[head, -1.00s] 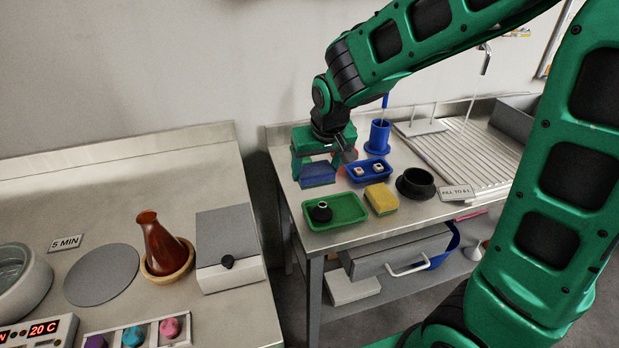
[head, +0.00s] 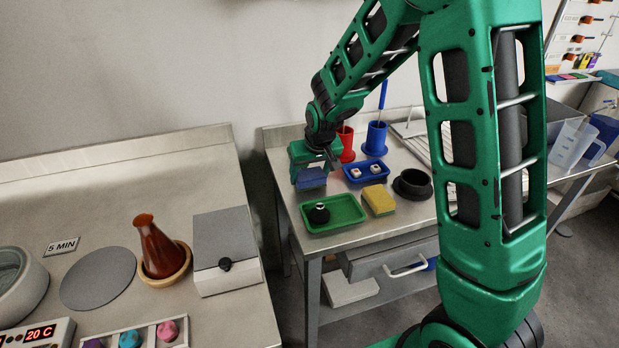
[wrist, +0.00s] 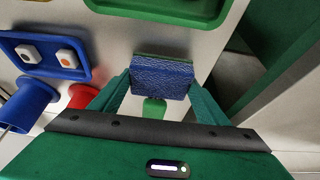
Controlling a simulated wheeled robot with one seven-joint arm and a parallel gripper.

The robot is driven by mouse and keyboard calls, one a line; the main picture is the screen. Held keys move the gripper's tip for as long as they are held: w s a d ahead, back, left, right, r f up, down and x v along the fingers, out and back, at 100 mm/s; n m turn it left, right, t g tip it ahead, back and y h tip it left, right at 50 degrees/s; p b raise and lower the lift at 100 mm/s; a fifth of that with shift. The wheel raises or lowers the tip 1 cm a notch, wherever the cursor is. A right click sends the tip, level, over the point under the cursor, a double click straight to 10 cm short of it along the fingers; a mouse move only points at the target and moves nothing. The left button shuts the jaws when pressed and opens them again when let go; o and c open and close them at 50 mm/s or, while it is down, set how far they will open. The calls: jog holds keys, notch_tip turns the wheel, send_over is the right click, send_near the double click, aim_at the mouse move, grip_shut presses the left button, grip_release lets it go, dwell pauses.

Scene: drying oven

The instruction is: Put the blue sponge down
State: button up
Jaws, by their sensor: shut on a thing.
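The blue sponge (head: 311,179) is between the fingers of my gripper (head: 313,170), over the left part of the right-hand metal table (head: 286,160). In the wrist view the sponge (wrist: 162,78) shows its blue textured face and a thin green edge, with a finger of my gripper (wrist: 160,88) at each side. My gripper is shut on it. The sponge is behind the green tray and left of the blue tray. I cannot tell whether its underside touches the table.
The green tray (head: 345,217) holds a black-knobbed item (head: 319,213). The blue tray (head: 353,177) holds two small white blocks. A yellow sponge (head: 379,200), black bowl (head: 413,184), red holder (head: 345,142) and blue holder (head: 376,139) stand nearby. A gap separates the two tables.

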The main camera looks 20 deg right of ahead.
jog(key=shift+f, duration=0.55)
jog(key=shift+f, duration=0.1)
jog(key=o, duration=1.4)
jog(key=v, duration=1.2)
